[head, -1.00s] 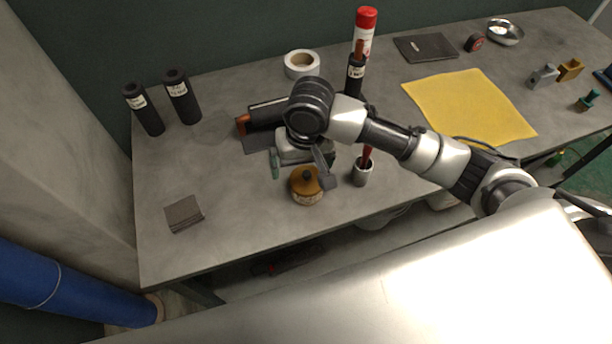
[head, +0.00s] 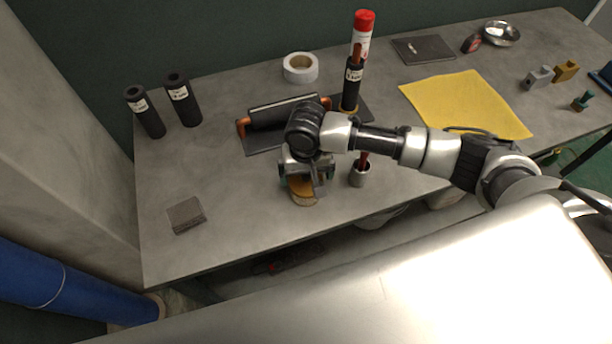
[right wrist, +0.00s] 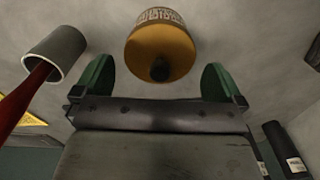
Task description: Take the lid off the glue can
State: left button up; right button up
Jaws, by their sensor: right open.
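The glue can (head: 304,200) stands near the front of the bench, partly hidden under my right gripper. Its orange-yellow lid (right wrist: 150,45) has a dark knob (right wrist: 159,70) in the middle and sits on the can, whose printed label (right wrist: 160,15) shows in the right wrist view. My right gripper (head: 302,188) is over the can in the head view, with its fingers apart. In the right wrist view the green fingers of the gripper (right wrist: 157,80) are open, one to each side of the knob, and nothing is between them in grasp. My left gripper is not in view.
A grey cup (head: 360,177) with a red-handled tool stands close to the right of the can. Behind are a dark roller on a mat (head: 262,141) and a black tube (head: 351,90). A grey square block (head: 186,214) lies left; the bench between is clear.

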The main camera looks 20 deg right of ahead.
jog(key=shift+f, duration=0.8)
jog(key=c, duration=0.7)
